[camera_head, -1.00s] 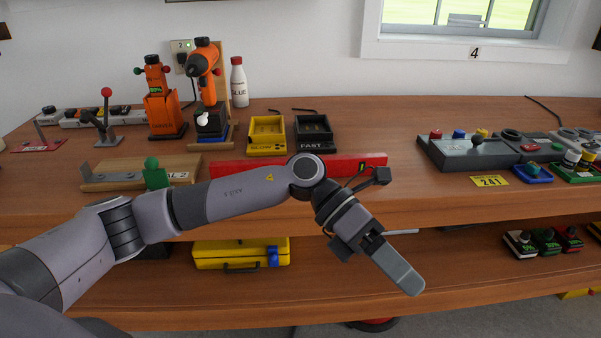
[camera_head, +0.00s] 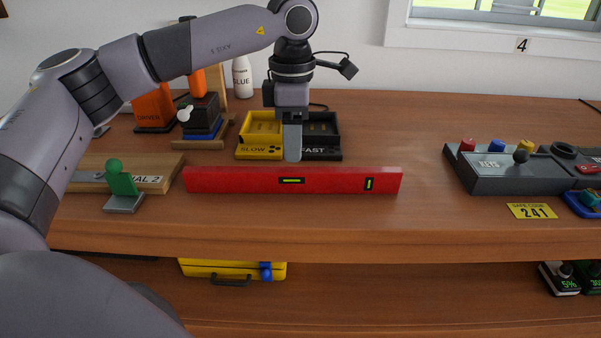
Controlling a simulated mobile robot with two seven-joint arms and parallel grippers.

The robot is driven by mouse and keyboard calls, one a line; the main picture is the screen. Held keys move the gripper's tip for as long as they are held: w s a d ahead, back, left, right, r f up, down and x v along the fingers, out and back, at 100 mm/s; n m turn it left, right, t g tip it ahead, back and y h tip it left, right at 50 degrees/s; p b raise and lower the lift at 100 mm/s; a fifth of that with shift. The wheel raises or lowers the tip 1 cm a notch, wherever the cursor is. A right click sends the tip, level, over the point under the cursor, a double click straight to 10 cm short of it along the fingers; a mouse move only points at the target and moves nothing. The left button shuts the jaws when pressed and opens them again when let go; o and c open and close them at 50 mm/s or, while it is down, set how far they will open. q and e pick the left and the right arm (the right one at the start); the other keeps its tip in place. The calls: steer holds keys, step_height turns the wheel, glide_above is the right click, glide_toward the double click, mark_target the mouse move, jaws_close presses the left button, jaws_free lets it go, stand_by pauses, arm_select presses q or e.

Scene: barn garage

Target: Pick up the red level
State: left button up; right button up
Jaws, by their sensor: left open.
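The red level (camera_head: 335,183) is a long red bar with two yellow-green vials. It lies along the front part of the wooden workbench (camera_head: 420,220), its long face toward me. My left gripper (camera_head: 292,155) points down from above, its fingertip just behind and above the level's top edge, near the middle of its length. From this side I see only one finger face, and the gripper holds nothing that I can see. I cannot tell the exact gap between the fingertip and the level. My right gripper is not in view.
Behind the gripper stand a yellow SLOW charger (camera_head: 258,152) and a black FAST charger (camera_head: 323,153). A green-handled clamp (camera_head: 122,182) on a wooden board is left of the level. A grey control box (camera_head: 515,175) stands at right. The bench between level and box is clear.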

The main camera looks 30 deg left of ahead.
mark_target(292, 169)
arm_select(q)
steer(key=f, duration=0.2)
steer(key=s+f, duration=0.1)
steer(key=f, duration=0.2)
steer(key=shift+s+d+f, duration=0.1)
steer(key=shift+d+f, duration=0.05)
steer(key=shift+f, duration=0.55)
steer(key=shift+c, duration=0.3)
steer(key=shift+r, duration=0.1)
jaws_close()
